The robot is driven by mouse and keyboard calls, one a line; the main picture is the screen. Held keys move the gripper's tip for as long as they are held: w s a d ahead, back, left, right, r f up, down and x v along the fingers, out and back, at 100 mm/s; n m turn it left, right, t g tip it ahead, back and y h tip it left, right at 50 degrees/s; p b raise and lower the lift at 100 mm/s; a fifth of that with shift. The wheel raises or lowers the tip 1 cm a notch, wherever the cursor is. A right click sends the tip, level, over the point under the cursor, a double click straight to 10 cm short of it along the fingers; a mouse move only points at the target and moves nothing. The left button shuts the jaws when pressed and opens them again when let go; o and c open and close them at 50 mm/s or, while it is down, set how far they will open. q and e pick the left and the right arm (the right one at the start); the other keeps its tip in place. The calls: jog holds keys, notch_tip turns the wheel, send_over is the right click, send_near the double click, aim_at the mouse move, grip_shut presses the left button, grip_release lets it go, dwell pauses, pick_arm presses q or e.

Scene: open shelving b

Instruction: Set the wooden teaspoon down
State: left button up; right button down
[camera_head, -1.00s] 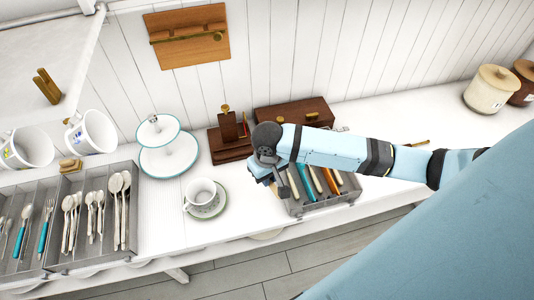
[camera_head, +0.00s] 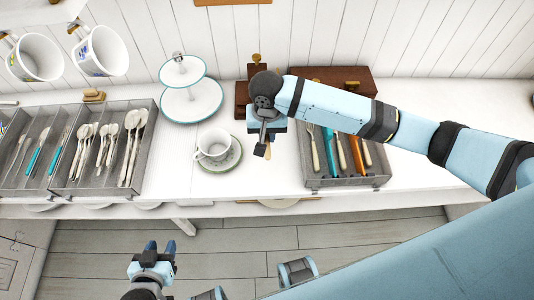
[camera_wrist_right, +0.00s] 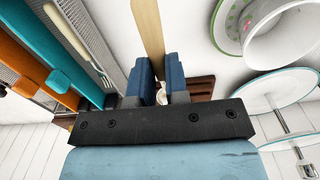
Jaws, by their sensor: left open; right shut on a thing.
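The wooden teaspoon (camera_wrist_right: 149,30) shows in the right wrist view as a pale wooden strip between the blue fingers. My right gripper (camera_wrist_right: 164,88) is shut on it. In the head view this gripper (camera_head: 265,143) is over the white counter, between the cup and the right cutlery tray; only a small wooden bit of the spoon (camera_head: 267,154) shows below it. Whether the spoon touches the counter I cannot tell. My left gripper (camera_head: 160,248) is open and empty, low in the head view, in front of the counter over the floor.
A white cup (camera_head: 212,145) on a green-rimmed saucer (camera_head: 232,160) stands left of my right gripper. The grey cutlery tray (camera_head: 345,182) is to its right. Other cutlery trays (camera_head: 145,165), a tiered stand (camera_head: 190,108) and wooden boxes (camera_head: 340,78) surround it. White counter (camera_head: 275,185) is bare in front.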

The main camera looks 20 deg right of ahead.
notch_tip(320, 180, down, 10)
dwell(0.5)
jog(key=c, duration=1.1)
grip_release()
jog(key=shift+f, duration=0.1)
jog(key=shift+b, duration=0.3)
notch_tip(320, 180, up, 12)
jog(key=shift+r+p, duration=0.15)
jog(key=shift+p, duration=0.15)
